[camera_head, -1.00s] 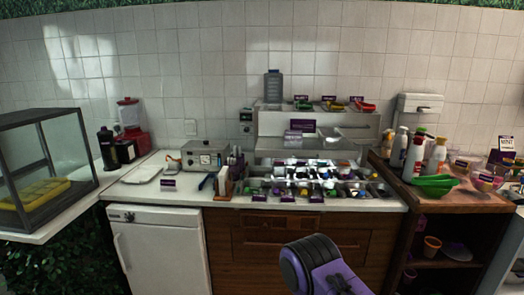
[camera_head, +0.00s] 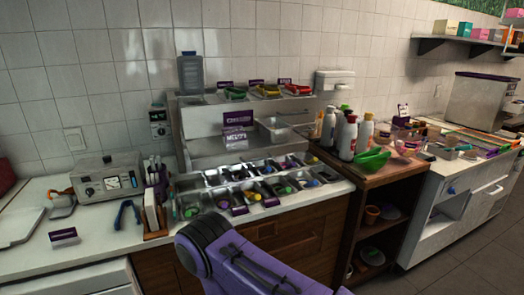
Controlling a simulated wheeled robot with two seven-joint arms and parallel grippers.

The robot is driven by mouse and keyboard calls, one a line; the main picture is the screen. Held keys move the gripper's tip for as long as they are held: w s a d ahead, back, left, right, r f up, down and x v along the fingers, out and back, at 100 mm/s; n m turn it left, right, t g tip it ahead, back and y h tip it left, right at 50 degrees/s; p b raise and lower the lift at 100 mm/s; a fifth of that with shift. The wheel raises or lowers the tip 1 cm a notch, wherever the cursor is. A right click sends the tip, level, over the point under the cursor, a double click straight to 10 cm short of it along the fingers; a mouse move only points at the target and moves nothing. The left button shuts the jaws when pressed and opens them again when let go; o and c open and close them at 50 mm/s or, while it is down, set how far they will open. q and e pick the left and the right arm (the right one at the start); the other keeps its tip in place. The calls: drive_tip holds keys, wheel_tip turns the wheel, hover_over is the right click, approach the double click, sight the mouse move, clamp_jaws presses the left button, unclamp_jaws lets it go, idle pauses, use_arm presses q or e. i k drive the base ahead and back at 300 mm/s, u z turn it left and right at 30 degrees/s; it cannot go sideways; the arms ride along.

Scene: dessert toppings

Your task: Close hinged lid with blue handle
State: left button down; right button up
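At the right, a white cabinet (camera_head: 475,180) under the counter has a small blue handle (camera_head: 451,190) on its front. A dark recess shows beside and below this handle. I cannot tell whether the handle sits on a hinged lid, or how far any lid there is open. A purple and black link of one of my arms crosses the bottom middle of the view. Neither gripper is in view.
A topping station (camera_head: 225,140) with several small trays stands on the middle counter. A wooden cart (camera_head: 345,172) with bottles and a green bowl (camera_head: 371,160) stands between it and the white cabinet. Grey floor (camera_head: 460,262) lies open at lower right.

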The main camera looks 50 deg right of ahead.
sight(190, 66)
drive_tip(key=z, duration=0.65)
drive_tip(key=i, duration=0.75)
drive_tip(key=z, duration=0.95)
